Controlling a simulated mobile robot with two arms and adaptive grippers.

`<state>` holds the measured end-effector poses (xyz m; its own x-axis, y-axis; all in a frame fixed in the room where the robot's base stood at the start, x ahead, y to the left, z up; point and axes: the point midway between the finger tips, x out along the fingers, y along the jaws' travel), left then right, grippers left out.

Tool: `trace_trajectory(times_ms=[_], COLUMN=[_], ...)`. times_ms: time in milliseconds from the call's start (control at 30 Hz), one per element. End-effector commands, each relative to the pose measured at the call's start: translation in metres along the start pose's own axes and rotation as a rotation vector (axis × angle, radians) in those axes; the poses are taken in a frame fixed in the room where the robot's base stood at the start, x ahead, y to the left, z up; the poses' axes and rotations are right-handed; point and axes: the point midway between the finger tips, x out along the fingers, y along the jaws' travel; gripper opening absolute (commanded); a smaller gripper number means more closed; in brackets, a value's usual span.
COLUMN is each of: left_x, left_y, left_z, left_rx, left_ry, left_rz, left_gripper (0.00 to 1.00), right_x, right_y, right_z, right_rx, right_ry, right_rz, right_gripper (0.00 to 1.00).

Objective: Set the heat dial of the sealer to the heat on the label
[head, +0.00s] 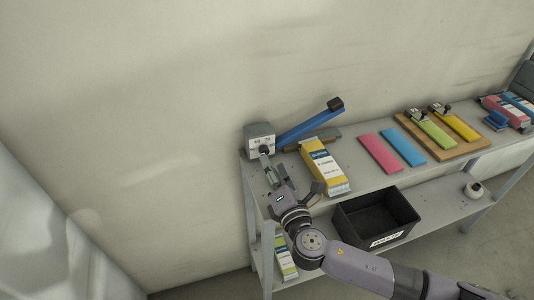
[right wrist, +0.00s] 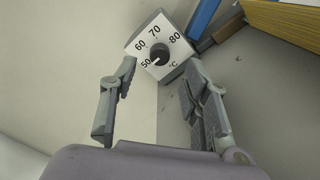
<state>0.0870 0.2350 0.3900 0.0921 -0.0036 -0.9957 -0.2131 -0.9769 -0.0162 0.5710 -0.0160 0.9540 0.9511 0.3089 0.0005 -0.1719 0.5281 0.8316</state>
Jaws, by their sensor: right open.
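The sealer (head: 260,137) is a grey box at the left end of the shelf, with a blue lever arm (head: 310,122) raised to the right. Its white dial face, marked 50, 60, 70, 80 and °C, shows in the right wrist view with a dark round heat dial (right wrist: 160,53). The white mark on the dial points towards 50. My right gripper (head: 269,168) is open just in front of the dial; in the wrist view its fingers (right wrist: 161,76) stand apart on either side below it. A yellow packet (head: 322,165) has a white label, unreadable here. My left gripper is not in view.
A pink strip (head: 380,153) and a blue strip (head: 403,146) lie flat on the shelf top (head: 358,183). A wooden board (head: 455,149) holds green and yellow pieces. A black bin (head: 376,217) stands on the lower shelf. The wall is close behind.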

Motion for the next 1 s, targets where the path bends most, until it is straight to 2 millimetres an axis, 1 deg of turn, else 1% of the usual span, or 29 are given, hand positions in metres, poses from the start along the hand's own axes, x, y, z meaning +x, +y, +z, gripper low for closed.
trace_trajectory(times_ms=[33,100,200,333,500,700,1000], left_x=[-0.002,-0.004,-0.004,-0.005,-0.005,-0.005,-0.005], left_y=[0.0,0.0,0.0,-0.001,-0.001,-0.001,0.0], left_z=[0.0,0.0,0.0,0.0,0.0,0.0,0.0], left_rx=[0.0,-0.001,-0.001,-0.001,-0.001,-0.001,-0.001], left_ry=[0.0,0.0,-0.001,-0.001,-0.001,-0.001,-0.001], left_rz=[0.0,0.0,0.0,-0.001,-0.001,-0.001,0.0], left_gripper=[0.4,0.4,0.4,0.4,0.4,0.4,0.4], right_x=[0.01,0.022,0.035,0.045,0.049,0.049,0.049], right_y=[0.001,0.002,0.001,0.0,0.0,0.0,-0.001], right_z=[0.001,0.001,0.0,0.0,-0.001,0.0,0.0], right_rx=[-0.003,0.0,-0.001,0.0,0.0,0.0,0.0], right_ry=[-0.002,-0.001,-0.001,0.0,0.001,0.001,0.0], right_rz=[0.0,0.001,0.0,0.0,-0.001,-0.001,-0.001], right_gripper=[0.43,0.43,0.43,0.43,0.43,0.43,0.23])
